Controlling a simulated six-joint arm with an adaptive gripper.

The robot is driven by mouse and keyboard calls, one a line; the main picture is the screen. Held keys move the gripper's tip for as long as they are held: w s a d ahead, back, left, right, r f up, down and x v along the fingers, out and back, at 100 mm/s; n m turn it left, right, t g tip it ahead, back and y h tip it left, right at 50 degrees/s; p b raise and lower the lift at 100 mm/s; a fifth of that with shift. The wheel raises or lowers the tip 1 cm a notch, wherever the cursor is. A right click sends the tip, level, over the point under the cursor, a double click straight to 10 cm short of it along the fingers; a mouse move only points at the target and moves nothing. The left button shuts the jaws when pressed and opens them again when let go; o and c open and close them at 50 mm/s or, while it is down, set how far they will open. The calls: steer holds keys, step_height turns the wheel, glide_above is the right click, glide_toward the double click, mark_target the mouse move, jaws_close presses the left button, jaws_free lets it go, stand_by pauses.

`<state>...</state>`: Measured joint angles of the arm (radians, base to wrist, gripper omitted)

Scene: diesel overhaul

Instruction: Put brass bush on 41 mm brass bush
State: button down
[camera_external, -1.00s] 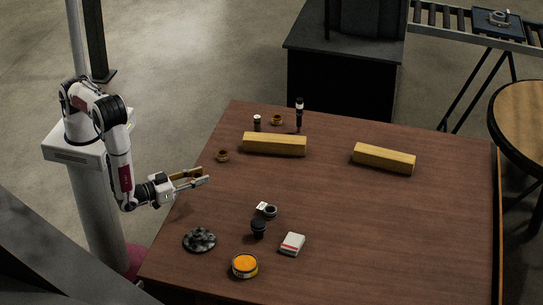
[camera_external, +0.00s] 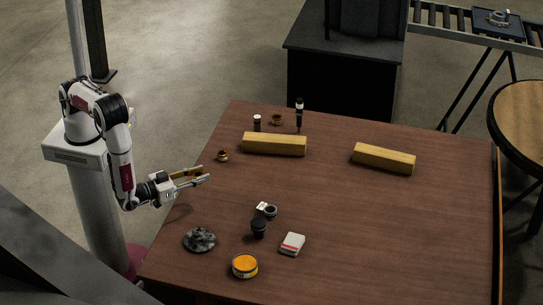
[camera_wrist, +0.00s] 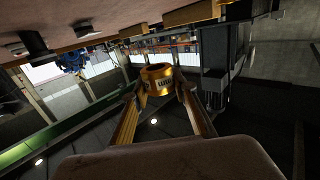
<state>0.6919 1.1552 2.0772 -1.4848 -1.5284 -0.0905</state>
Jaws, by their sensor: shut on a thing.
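A brass bush (camera_wrist: 158,80) with dark markings on its side shows between my fingertips in the wrist view. My gripper (camera_wrist: 160,92) is shut on it, clear of the table surface at the top of that picture. In the external view my gripper (camera_external: 206,175) is over the table's left edge, and the held bush is not clear there. One brass bush (camera_external: 222,155) stands beyond the fingertips, apart from them, left of a timber block. Another brass bush (camera_external: 277,120) stands behind that block. I cannot read which is 41 mm.
Two timber blocks (camera_external: 274,144) (camera_external: 384,158) lie on the brown table (camera_external: 400,235). A dark bottle (camera_external: 299,113) and small dark cylinder (camera_external: 257,123) stand behind. A grey disc (camera_external: 199,240), orange tin (camera_external: 244,266), black part (camera_external: 258,228) and small box (camera_external: 292,244) are in front. The right side is clear.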

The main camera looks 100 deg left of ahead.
steer(key=a+r+n+g+y, duration=0.1)
steer(key=a+n+g+y, duration=0.15)
steer(key=a, duration=1.15)
step_height(320, 180, up, 3)
steer(key=m+t+h, duration=0.3)
glide_above(222, 153)
steer(key=shift+a+f, duration=0.1)
steer(key=shift+f, duration=0.1)
steer(key=shift+f, duration=0.15)
steer(key=shift+f, duration=2.8)
steer(key=shift+f, duration=0.1)
steer(key=shift+f, duration=2)
steer(key=shift+f, duration=0.15)
